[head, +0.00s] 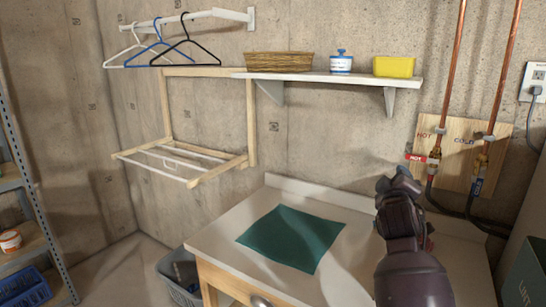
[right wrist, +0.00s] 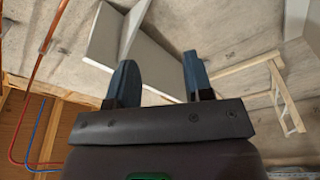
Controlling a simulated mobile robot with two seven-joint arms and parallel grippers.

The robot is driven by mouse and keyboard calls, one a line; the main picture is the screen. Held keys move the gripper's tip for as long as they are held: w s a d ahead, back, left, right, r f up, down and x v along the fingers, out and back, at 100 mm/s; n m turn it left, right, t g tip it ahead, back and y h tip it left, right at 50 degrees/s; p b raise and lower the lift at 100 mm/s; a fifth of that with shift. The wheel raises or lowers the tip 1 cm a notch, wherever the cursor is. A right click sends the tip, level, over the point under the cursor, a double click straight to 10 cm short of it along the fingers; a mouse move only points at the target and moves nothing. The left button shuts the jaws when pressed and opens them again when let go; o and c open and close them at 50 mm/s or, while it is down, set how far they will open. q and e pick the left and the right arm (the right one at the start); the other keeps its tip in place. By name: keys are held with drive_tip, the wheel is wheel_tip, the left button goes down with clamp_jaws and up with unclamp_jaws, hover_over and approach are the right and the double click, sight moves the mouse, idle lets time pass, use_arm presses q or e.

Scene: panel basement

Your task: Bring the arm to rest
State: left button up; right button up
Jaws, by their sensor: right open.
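My right gripper (head: 394,180) is raised above the right part of the white counter (head: 222,238), in front of the concrete wall. In the right wrist view its two blue fingers (right wrist: 160,72) stand apart with nothing between them. My right arm comes in from the lower right of the head view and hides part of the counter. My left gripper is in neither view.
A green cloth (head: 291,238) lies flat on the counter. A wall shelf (head: 345,78) holds a basket, a jar and a yellow box. Copper pipes with hot and cold valves (head: 434,158) are close to the right of my gripper. A wooden drying rack (head: 205,172) juts out at left.

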drive_tip(key=s+a+f+m+y, duration=0.2)
drive_tip(key=s+f+m+y, duration=0.1)
drive_tip(key=s+f, duration=0.55)
drive_tip(key=s+a+f+m+y, duration=0.2)
drive_tip(key=s+f+y, duration=0.3)
drive_tip(key=f, duration=0.7)
drive_tip(key=s+f+m+g, duration=0.1)
drive_tip(key=s+f+g, duration=0.2)
drive_tip(key=s+f, duration=0.6)
drive_tip(key=s+d+f+g+h, duration=0.1)
drive_tip(key=s+f+g, duration=0.2)
drive_tip(key=s+f, duration=0.7)
drive_tip(key=s, duration=0.5)
drive_tip(key=shift+s+d+m, duration=0.25)
drive_tip(key=shift+s+m, duration=0.15)
